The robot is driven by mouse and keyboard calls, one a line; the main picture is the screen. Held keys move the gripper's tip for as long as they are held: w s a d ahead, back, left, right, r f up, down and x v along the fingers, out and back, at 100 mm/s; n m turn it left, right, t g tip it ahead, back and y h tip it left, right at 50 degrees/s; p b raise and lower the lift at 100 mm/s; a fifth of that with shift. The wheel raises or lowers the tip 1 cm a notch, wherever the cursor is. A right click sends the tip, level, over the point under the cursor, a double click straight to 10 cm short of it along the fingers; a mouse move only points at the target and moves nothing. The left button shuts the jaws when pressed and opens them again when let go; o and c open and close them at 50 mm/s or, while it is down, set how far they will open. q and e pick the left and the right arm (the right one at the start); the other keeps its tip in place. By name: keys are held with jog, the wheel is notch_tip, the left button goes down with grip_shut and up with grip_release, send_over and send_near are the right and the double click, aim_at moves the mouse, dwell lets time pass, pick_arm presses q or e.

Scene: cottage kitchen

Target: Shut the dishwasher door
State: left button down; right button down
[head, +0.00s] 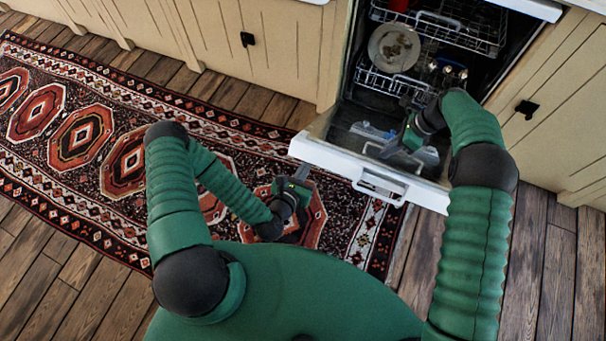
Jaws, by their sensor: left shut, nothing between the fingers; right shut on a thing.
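The dishwasher door (328,155) is open, folded down toward me, with its white edge and handle (380,185) nearest me. The dishwasher (350,60) stands open behind it, its racks visible inside. My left gripper (303,172) is shut and empty, just below the door's left front corner; I cannot tell whether it touches the door. My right gripper (400,143) is over the door's inner side. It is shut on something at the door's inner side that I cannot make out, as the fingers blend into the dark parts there.
The lower rack (370,80) holds a plate (394,47) and small items. An upper rack (455,30) has a red item (399,5). Cream cabinets (285,45) flank the dishwasher. A patterned rug (90,140) lies on the wooden floor (545,265), which is clear at the right.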

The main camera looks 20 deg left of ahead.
pick_arm(q)
jog(key=shift+w+a+r, duration=0.1)
jog(key=shift+w+r, duration=0.15)
jog(key=shift+w, duration=0.1)
pick_arm(e)
jog(key=shift+s+d+f, duration=0.1)
jog(key=shift+d+f, duration=0.05)
jog(key=shift+f, duration=0.25)
